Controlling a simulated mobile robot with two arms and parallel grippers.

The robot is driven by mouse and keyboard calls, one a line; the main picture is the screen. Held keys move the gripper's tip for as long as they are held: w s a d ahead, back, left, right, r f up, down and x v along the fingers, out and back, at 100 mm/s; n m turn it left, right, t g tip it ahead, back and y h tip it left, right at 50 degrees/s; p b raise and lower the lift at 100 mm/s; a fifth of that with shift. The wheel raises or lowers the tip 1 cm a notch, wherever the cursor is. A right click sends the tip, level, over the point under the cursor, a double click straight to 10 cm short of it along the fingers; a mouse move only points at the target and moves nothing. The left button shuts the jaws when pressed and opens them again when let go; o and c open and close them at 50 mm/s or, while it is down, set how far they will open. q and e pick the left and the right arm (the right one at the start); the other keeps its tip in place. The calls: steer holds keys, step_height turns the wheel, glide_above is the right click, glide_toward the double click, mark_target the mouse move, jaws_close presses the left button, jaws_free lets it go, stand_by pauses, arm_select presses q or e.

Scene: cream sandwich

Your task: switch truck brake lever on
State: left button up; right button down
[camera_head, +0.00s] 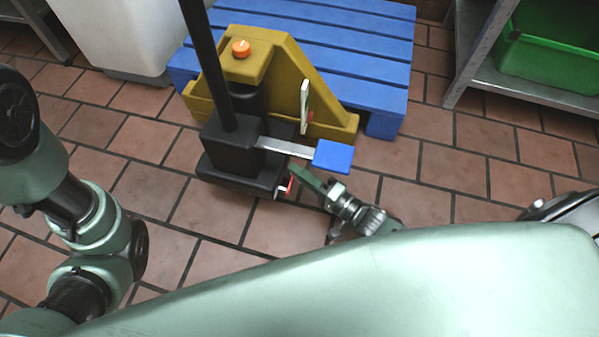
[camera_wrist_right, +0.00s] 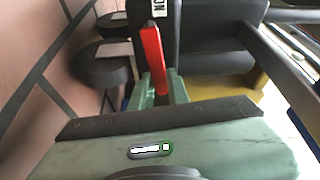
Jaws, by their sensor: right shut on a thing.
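The truck is a yellow hand pallet truck (camera_head: 285,85) with a black base block (camera_head: 230,150) and a black upright handle. The brake lever is red; it shows as a small red piece (camera_head: 291,184) low at the right side of the black block. In the right wrist view the red lever (camera_wrist_right: 152,52) stands between the green fingers of my right gripper (camera_wrist_right: 161,84), beside a black part with a white label of letters. My right gripper (camera_head: 298,176) is shut on the lever from the right, just below the blue pedal. My left gripper is out of view.
The blue pedal (camera_head: 333,157) on a metal bar juts out just above my right gripper. A blue pallet (camera_head: 350,50) lies behind the truck. A metal shelf with a green crate (camera_head: 545,60) stands at right, a white bin (camera_head: 110,35) at back left. Tiled floor is free in front.

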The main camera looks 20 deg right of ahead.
steer(key=shift+s+a+r+n+y+b, duration=0.35)
steer(key=shift+r+n+y, duration=0.4)
steer(key=shift+n, duration=1.35)
steer(key=shift+s+a+r+n+y+b, duration=0.15)
steer(key=shift+s+r+n+y, duration=0.55)
steer(key=shift+n, duration=1.4)
steer(key=shift+s+a+r+n+y+b, duration=0.2)
steer(key=shift+r+n+y, duration=0.5)
steer(key=shift+n, duration=1.4)
steer(key=shift+f+y, duration=0.2)
steer(key=shift+y, duration=0.15)
steer(key=c, duration=1.4)
jaws_free()
steer(key=shift+o, duration=0.2)
steer(key=p+v, duration=0.1)
steer(key=v, duration=0.6)
steer(key=shift+s+d+f, duration=0.15)
steer(key=shift+s+d, duration=0.1)
